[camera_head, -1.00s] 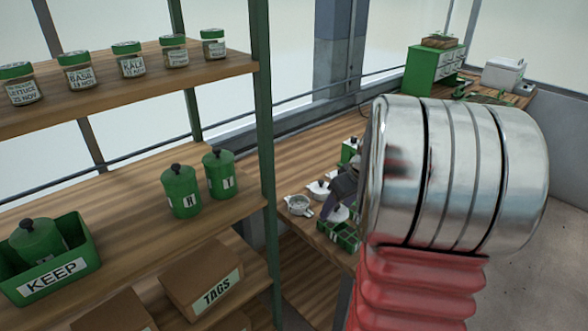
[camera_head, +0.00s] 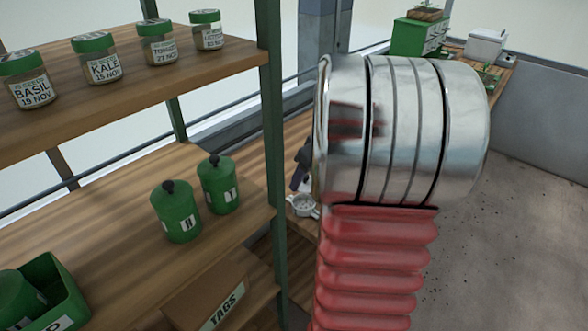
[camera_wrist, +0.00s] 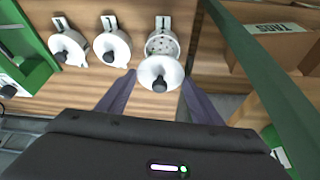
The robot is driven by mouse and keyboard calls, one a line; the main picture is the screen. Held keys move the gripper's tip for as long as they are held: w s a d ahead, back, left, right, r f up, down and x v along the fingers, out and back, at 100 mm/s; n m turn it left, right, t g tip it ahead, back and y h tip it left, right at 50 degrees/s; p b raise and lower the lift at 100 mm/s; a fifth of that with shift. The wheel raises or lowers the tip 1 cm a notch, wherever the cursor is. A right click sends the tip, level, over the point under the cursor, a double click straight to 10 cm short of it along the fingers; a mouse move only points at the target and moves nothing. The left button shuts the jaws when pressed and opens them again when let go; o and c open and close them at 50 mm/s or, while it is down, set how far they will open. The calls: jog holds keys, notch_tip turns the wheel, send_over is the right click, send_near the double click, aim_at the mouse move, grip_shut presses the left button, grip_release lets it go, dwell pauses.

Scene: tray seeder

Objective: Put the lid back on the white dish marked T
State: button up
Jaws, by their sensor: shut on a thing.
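A white dish (camera_wrist: 162,42) stands open on the wooden bench in the wrist view, with speckled contents showing; the letter on its tag is too small to read. It also shows in the head view (camera_head: 303,206). A white lid (camera_wrist: 157,70) with a black knob is between the purple fingers of my gripper (camera_wrist: 160,76), which is shut on it. The lid covers the near edge of the dish in the picture; I cannot tell whether they touch. In the head view, my arm hides most of my gripper (camera_head: 300,172) and the lid.
Two lidded white dishes (camera_wrist: 67,48) (camera_wrist: 112,47) stand to the left of the open one. A green tray (camera_wrist: 22,70) is at far left. A green shelf post (camera_wrist: 262,70) and a TAGS box (camera_wrist: 280,45) are close on the right. Green canisters (camera_head: 178,215) stand on the shelf.

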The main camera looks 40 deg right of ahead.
aim_at(309, 187)
jog(key=shift+w+d, duration=0.1)
jog(key=shift+w, duration=0.15)
jog(key=shift+f, duration=0.15)
jog(key=shift+f, duration=3.05)
jog(key=shift+r, duration=0.1)
jog(key=shift+f, duration=0.2)
dwell(0.4)
jog(key=o, duration=1.1)
jog(key=shift+o, duration=0.6)
